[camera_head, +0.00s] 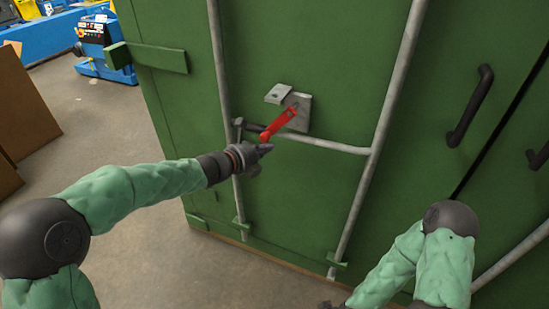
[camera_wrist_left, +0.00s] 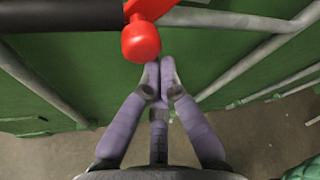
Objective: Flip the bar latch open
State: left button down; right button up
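The bar latch is a red lever (camera_head: 281,121) on a grey plate (camera_head: 300,110) fixed to a green container door. It slopes down to the left and ends in a red knob (camera_head: 265,136). In the left wrist view the knob (camera_wrist_left: 141,42) sits just beyond my left fingertips (camera_wrist_left: 160,72), slightly to their left. My left gripper (camera_head: 264,149) is just below the knob in the head view. Its fingers are drawn together with nothing visible between them. I cannot tell whether they touch the knob. Only a dark bit of my right gripper (camera_head: 333,305) shows at the bottom edge.
Grey vertical rods (camera_head: 376,140) and a horizontal bar (camera_head: 335,145) run across the door near the latch. A grey bracket (camera_head: 278,93) juts out above the lever. A black door handle (camera_head: 470,106) is at right. Open floor (camera_head: 105,120) lies to the left.

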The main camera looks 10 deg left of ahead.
aim_at(262, 131)
pick_arm(q)
jog(key=a+r+m+y, duration=0.1)
jog(key=a+r+m, duration=0.1)
jog(key=w+a+r+m+y, duration=0.1)
jog(key=a+r+m, duration=0.1)
jog(key=shift+w+y, duration=0.15)
jog(key=shift+y, duration=0.15)
jog(key=shift+w+a+r+m+t+y+p, duration=0.15)
jog(key=shift+a+r+m+y, duration=0.2)
jog(key=shift+r+m, duration=0.25)
jog(key=shift+w+a+r+m+t+y+p, duration=0.1)
jog(key=shift+a+r+m+t+y+p, duration=0.1)
jog(key=shift+r+m+y, duration=0.35)
jog(key=shift+w+a+r+m+t+y+p, duration=0.1)
jog(key=shift+a+r+m+t+y, duration=0.2)
jog(key=shift+r, duration=0.5)
